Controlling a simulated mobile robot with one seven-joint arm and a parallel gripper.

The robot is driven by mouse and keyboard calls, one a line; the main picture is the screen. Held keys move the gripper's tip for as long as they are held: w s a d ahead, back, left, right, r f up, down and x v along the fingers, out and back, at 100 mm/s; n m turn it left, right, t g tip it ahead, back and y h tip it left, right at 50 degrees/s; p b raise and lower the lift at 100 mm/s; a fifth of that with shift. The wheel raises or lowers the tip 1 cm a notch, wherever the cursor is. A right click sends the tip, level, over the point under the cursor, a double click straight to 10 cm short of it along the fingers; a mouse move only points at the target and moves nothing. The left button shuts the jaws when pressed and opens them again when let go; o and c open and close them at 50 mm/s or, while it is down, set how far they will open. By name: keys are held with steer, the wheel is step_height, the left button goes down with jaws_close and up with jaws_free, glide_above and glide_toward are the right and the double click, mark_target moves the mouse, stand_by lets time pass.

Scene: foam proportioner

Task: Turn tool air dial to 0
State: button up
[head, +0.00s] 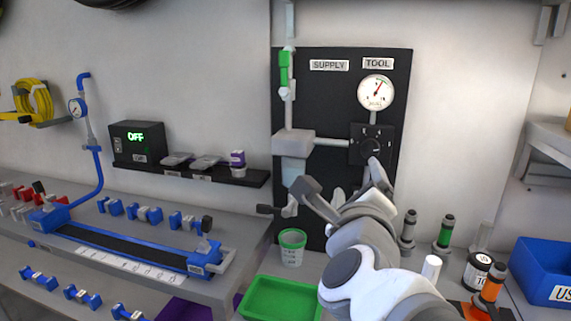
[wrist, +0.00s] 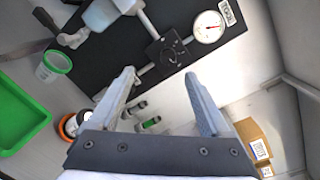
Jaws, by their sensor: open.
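The tool air dial (head: 371,147) is a black knob on a black square plate, below the TOOL label (head: 377,64) and its round white gauge (head: 376,91). The gauge's red needle points up and slightly right. The dial's numbers are too small to read. In the wrist view the dial (wrist: 170,50) lies just beyond the fingertips, uncovered, with the gauge (wrist: 208,27) to its upper right. My gripper (wrist: 160,77) is open and empty, its two fingers spread. In the head view my gripper (head: 343,190) is below the dial, and the fingers look apart from the knob.
The black panel (head: 340,100) also carries a SUPPLY label (head: 329,65), a green-handled pipe (head: 285,70) and a grey block (head: 294,143). Below are a green-rimmed cup (head: 292,246), a green tray (head: 280,299) and bottles (head: 445,231). A blue bin (head: 541,272) stands right.

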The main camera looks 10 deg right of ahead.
steer(key=d+m+h, duration=0.2)
steer(key=m, duration=0.1)
steer(key=p, duration=0.2)
glide_toward(369, 150)
steer(key=x, duration=0.8)
steer(key=shift+w+d, duration=0.2)
steer(key=shift+w, duration=0.1)
jaws_close()
